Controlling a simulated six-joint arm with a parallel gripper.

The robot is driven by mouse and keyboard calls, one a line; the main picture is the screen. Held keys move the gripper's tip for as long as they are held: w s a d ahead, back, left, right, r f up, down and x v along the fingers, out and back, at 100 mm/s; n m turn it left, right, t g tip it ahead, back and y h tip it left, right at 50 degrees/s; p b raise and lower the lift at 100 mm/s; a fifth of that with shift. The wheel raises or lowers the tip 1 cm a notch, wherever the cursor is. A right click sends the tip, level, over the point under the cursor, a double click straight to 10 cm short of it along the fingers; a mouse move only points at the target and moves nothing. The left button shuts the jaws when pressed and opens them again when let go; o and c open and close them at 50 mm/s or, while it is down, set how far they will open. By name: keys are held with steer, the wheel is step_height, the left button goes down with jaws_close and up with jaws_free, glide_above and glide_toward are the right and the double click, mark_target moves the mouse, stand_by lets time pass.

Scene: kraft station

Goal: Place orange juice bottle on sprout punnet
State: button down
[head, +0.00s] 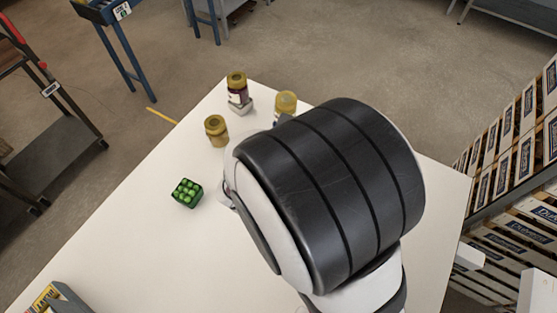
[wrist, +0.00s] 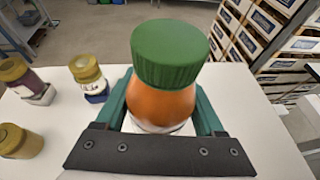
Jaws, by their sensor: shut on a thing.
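The orange juice bottle (wrist: 160,104) has a green cap and orange contents. It shows in the wrist view, upright between the two fingers of my gripper (wrist: 163,115), which is shut on it. Its lower part is hidden behind the gripper's dark palm. In the head view my own arm hides the bottle and the fingers. The sprout punnet (head: 186,193), a small dark green tray of round green sprouts, sits on the white table left of my arm in the head view. It is not in the wrist view.
A dark jar (head: 238,93) and a yellow-lidded jar (head: 285,103) stand near the table's far corner, and another jar (head: 216,130) stands nearer the punnet. A grey-edged box (head: 57,298) lies at the lower left. The white table (head: 140,250) is bare around the punnet.

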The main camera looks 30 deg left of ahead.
steer(key=s+a+r+n+y, duration=0.25)
steer(key=s+a+y, duration=0.2)
steer(key=a, duration=0.35)
steer(key=s+a+r+n+y, duration=0.1)
steer(key=s+a+n+y, duration=0.3)
steer(key=a, duration=0.4)
steer(key=shift+g+h, duration=0.5)
steer(key=shift+h, duration=0.05)
steer(key=s+a+f, duration=0.2)
steer(key=a+f, duration=0.1)
steer(key=s+a+f, duration=0.6)
steer(key=f, duration=0.1)
steer(key=shift+s+a+f, duration=0.1)
steer(key=shift+s+a, duration=0.05)
steer(key=shift+a, duration=0.05)
steer(key=shift+f, duration=0.4)
jaws_free()
steer(key=shift+f, duration=0.15)
steer(key=v, duration=1.2)
